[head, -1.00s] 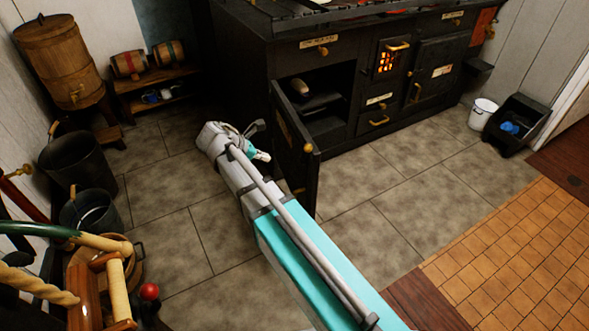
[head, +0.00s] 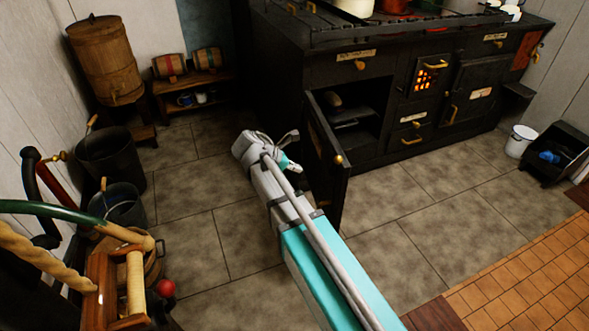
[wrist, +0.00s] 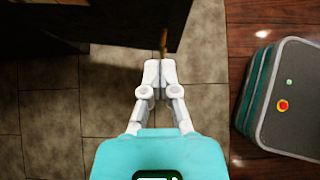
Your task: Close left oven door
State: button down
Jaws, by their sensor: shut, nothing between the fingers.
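The left oven door (head: 325,167) of the black range stands wide open, swung out over the floor, with a brass knob (head: 338,159) near its free edge. The oven opening (head: 352,110) behind it shows dark shelves. My gripper (head: 293,166) is beside the door on its left, outer side in the head view. In the wrist view my gripper (wrist: 159,64) is shut and empty, its tips just below the dark door (wrist: 120,18) and close to a brass piece (wrist: 163,40). I cannot tell whether they touch.
The range (head: 440,85) has other closed doors and a glowing grate (head: 430,75). Buckets (head: 110,158) and a wooden-handled item (head: 125,280) stand at the left. A white bucket (head: 520,141) and black bin (head: 555,150) stand at the right. The tiled floor (head: 210,220) left of my arm is clear.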

aim_at(330, 174)
jog(key=shift+w+d+f+b, duration=0.5)
jog(key=shift+d+f+b, duration=0.3)
jog(key=shift+d, duration=0.75)
jog(key=shift+w+d+f+b, duration=0.5)
jog(key=shift+d+f+b, duration=0.3)
jog(key=shift+d, duration=0.8)
jog(key=shift+w+d+f+b, duration=0.6)
jog(key=shift+d+f, duration=0.3)
jog(key=shift+d, duration=0.65)
jog(key=shift+s+d, duration=0.1)
